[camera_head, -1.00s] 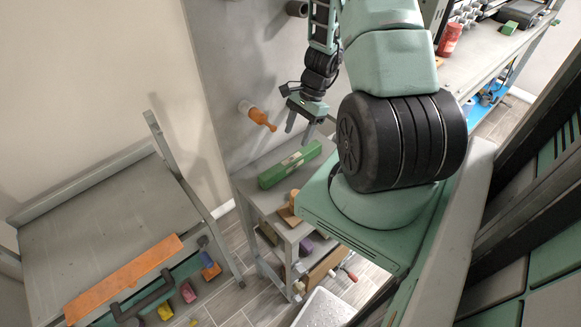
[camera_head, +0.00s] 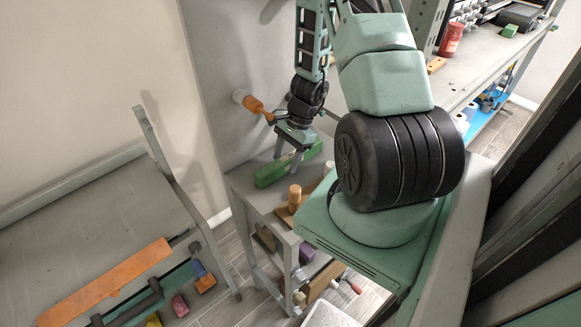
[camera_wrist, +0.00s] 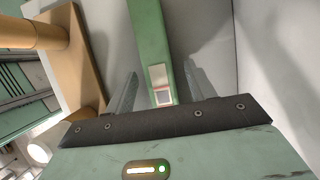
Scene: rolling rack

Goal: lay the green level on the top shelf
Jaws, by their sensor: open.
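The green level (camera_head: 272,173) lies on the grey top surface (camera_head: 262,203) of the small rack, near its back by the wall. My gripper (camera_head: 287,163) is above the level, pointing down, with its fingers apart. In the wrist view the level (camera_wrist: 150,35) runs away from the camera, its near end with a pale square patch lying between the two open fingers (camera_wrist: 158,88). I cannot tell how far down the fingertips reach beside it. Nothing is held.
A wooden float with an upright handle (camera_head: 295,196) stands on the same surface in front of the level; it also shows at the left of the wrist view (camera_wrist: 76,60). An orange-handled tool (camera_head: 252,103) is on the wall behind. A grey bench (camera_head: 80,235) stands left.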

